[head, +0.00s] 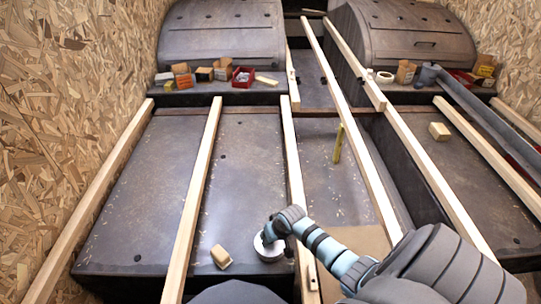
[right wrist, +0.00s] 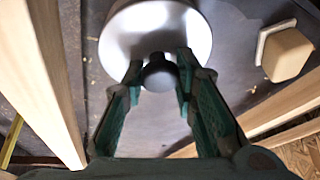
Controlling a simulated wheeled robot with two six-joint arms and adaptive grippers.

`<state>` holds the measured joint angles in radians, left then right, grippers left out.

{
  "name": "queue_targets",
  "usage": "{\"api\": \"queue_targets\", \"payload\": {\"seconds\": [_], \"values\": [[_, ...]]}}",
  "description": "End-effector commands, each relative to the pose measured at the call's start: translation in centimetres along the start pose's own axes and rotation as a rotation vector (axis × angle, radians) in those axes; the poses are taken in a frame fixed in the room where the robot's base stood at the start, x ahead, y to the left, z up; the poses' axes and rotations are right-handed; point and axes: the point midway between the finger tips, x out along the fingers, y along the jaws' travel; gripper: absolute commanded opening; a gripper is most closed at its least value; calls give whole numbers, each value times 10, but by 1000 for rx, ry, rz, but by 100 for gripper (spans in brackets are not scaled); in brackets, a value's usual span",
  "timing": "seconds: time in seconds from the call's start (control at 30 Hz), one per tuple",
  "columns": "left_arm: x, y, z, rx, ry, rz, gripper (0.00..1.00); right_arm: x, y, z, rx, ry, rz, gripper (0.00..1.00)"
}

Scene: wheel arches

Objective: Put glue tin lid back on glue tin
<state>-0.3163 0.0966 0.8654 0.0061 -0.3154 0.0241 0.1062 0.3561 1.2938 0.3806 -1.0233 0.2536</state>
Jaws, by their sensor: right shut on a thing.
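My right gripper (head: 269,236) reaches down over a round silvery-white tin (head: 267,252) on the dark floor panel, left of a timber batten. In the right wrist view, the gripper's fingers (right wrist: 158,70) are closed around a dark knob (right wrist: 160,76). The knob stands at the middle of a round, pale lid-like disc (right wrist: 190,28). I cannot tell whether the disc rests on the tin or is held just above it; the gripper and the disc hide the tin's mouth. My left gripper is not in view.
A small wooden block (head: 221,256) lies left of the tin. Long timber battens (head: 196,190) run on both sides. Boxes and a red bin (head: 243,77) sit on a ledge before the wheel arch (head: 222,32).

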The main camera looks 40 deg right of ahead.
Motion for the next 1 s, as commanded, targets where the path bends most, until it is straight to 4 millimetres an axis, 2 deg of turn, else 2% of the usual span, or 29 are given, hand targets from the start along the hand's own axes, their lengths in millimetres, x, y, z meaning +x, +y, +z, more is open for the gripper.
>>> {"api": "queue_targets", "payload": {"seconds": [0.87, 0.9, 1.0], "values": [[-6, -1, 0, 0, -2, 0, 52, 0, 0, 1, -1, 0, 0, 0], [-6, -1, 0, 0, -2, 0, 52, 0, -1, 1, -1, 0, 0, 31], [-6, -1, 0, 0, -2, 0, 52, 0, -1, 1, -1, 0, 0, 47]]}}
